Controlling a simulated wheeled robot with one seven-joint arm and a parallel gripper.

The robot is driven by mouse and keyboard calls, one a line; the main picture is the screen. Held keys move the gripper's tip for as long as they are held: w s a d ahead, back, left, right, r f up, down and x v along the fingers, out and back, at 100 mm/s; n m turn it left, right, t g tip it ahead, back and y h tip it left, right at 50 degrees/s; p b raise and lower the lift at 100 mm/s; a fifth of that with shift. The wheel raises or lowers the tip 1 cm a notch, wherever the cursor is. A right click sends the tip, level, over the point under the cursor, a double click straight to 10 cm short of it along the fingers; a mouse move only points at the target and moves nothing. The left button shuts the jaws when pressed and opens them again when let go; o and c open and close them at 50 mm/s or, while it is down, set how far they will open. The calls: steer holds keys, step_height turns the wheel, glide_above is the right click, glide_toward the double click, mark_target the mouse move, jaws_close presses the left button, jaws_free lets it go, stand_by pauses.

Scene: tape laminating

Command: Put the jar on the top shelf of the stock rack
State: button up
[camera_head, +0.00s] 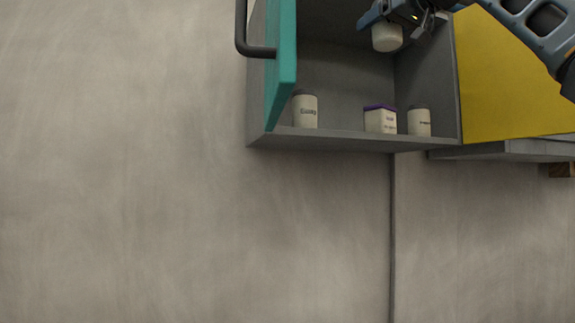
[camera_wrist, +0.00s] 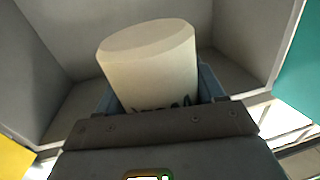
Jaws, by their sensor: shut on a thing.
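A cream-white jar (camera_head: 387,38) is held by my gripper (camera_head: 388,20) at the upper right of the head view, in front of or inside the open grey cabinet (camera_head: 335,80). In the wrist view the jar (camera_wrist: 150,65) sits between the blue fingers, slightly tilted, with dark lettering low on its side partly hidden by the gripper. The jar is above the cabinet's bottom board and apart from it. The cabinet's upper part lies beyond the head view's top edge. I cannot tell which part is the stock rack's top shelf.
A teal door (camera_head: 282,65) with a dark handle (camera_head: 243,35) stands open at left; a yellow panel (camera_head: 510,75) is at right. A labelled jar (camera_head: 305,110), a purple-lidded container (camera_head: 380,119) and another jar (camera_head: 419,121) stand on the bottom board, with a gap between the left two.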

steer(key=shift+f, duration=0.45)
steer(key=shift+s+d+f, duration=0.1)
steer(key=shift+s+f, duration=0.05)
steer(key=shift+s, duration=0.15)
steer(key=s+f+m+h, duration=0.1)
steer(key=s+f, duration=0.9)
steer(key=f, duration=2.2)
steer(key=s+f+m+t+h, duration=0.1)
steer(key=s+f+h, duration=0.3)
steer(key=f, duration=2.8)
steer(key=s+f+m+t+h, duration=0.1)
steer(key=s+f+m+h, duration=0.2)
steer(key=s+f, duration=1.2)
step_height(320, 180, down, 17)
steer(key=shift+s+d+f, duration=0.1)
steer(key=shift+s+d, duration=0.25)
steer(key=shift+d, duration=0.1)
steer(key=shift+s, duration=0.15)
steer(key=shift+w, duration=0.3)
